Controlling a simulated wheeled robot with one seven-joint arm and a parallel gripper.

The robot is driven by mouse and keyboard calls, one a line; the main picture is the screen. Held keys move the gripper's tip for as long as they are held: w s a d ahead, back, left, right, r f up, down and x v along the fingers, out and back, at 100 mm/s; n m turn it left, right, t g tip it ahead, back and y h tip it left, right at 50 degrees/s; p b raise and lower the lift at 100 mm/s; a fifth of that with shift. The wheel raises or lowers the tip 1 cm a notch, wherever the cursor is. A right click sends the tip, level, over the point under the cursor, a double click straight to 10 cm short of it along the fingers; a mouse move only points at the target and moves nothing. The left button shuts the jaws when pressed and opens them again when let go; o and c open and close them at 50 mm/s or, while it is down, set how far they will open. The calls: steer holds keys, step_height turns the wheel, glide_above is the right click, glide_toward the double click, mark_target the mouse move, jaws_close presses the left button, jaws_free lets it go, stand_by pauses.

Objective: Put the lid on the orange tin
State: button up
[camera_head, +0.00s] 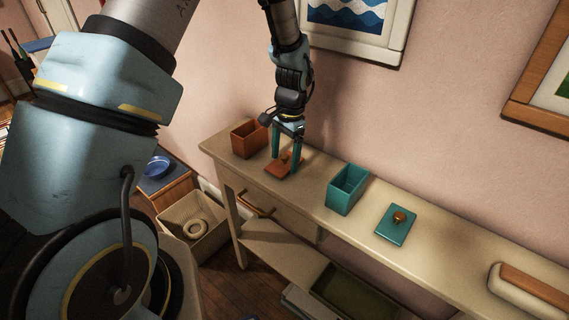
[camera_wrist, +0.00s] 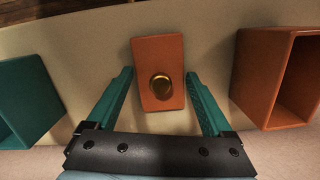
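The orange tin (camera_head: 248,139) stands open-topped at the left end of the console shelf; it also shows at the right of the wrist view (camera_wrist: 278,80). The orange lid (camera_head: 279,169) lies flat on the shelf to the right of the tin, with a round brass knob (camera_wrist: 160,86) on top. My gripper (camera_head: 288,158) is above the lid, pointing down. Its two teal fingers are apart on either side of the lid and knob in the wrist view (camera_wrist: 160,88). Nothing is visibly held. Whether the fingertips touch the lid or shelf cannot be told.
A teal open tin (camera_head: 346,189) stands right of the lid, with a teal lid (camera_head: 395,224) with a knob beyond it. A brown-and-white object (camera_head: 530,290) lies at the far right. The wall is close behind. A basket (camera_head: 190,232) stands below left.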

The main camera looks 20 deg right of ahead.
mark_target(285, 156)
steer(key=c, duration=0.9)
steer(key=shift+r, duration=0.1)
step_height(285, 156, up, 10)
steer(key=shift+f+b, duration=0.1)
steer(key=shift+b, duration=1.05)
steer(key=o, duration=0.8)
jaws_close()
